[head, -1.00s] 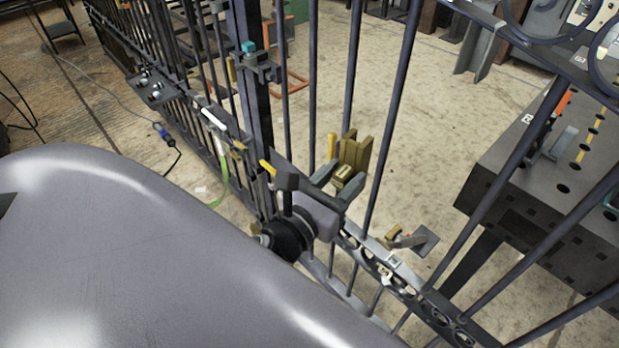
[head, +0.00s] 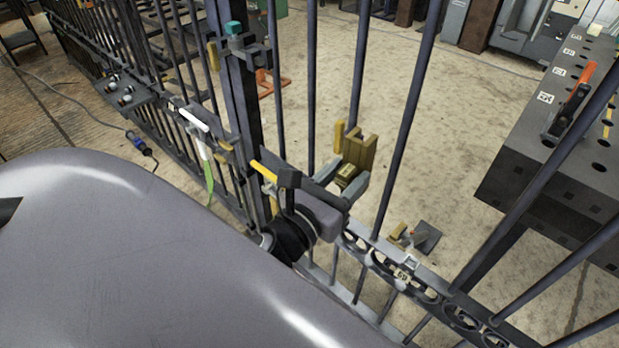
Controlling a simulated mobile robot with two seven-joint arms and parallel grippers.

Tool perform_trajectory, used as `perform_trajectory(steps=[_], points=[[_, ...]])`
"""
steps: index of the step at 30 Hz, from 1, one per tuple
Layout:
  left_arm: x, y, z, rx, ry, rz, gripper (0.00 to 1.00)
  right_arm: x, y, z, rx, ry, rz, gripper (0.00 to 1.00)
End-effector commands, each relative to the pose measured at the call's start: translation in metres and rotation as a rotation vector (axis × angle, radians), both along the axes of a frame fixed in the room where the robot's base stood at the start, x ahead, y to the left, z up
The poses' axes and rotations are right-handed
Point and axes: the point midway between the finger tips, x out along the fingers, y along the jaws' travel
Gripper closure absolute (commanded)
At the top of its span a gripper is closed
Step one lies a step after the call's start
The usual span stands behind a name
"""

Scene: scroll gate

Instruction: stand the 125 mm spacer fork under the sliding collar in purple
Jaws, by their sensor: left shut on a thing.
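My left gripper (head: 347,186) is shut on a brass-coloured fork (head: 355,158). The fork stands with its prongs up and a small label plate on its front, too small to read. The gripper and fork are at the gate (head: 404,130), seen among its upright dark bars. I cannot make out a purple sliding collar. A teal-topped fitting (head: 236,42) sits on the thick gate post (head: 236,95), up and left of the fork. My right gripper is not in view.
A dark steel table (head: 545,165) with holes and a red-handled clamp (head: 575,105) stands at the right. A small ochre block (head: 399,233) is by a grey plate (head: 427,237) near the gate's lower rail. A cable with a blue plug (head: 138,143) lies on the left floor.

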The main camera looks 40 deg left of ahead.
Motion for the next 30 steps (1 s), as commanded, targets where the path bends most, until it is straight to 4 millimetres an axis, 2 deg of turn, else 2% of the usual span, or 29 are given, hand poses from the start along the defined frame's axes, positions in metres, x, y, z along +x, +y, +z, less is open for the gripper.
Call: perform_trajectory(steps=[1,11,14,17,22,30], points=[[0.0,0.0,-0.021,0.001,-0.007,-0.003,1.0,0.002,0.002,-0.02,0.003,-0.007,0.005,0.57],[0.005,0.004,-0.092,0.003,-0.003,-0.003,1.0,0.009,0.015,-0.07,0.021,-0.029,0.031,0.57],[0.011,0.009,-0.117,0.005,-0.003,-0.004,1.0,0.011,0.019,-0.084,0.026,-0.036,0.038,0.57],[0.024,0.026,-0.154,0.009,-0.002,-0.005,1.0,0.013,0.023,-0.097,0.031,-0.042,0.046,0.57],[0.038,0.057,-0.187,0.008,-0.014,-0.021,1.0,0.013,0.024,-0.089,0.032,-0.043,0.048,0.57],[0.029,0.084,-0.242,0.004,-0.004,-0.057,1.0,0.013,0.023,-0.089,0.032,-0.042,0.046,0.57]])
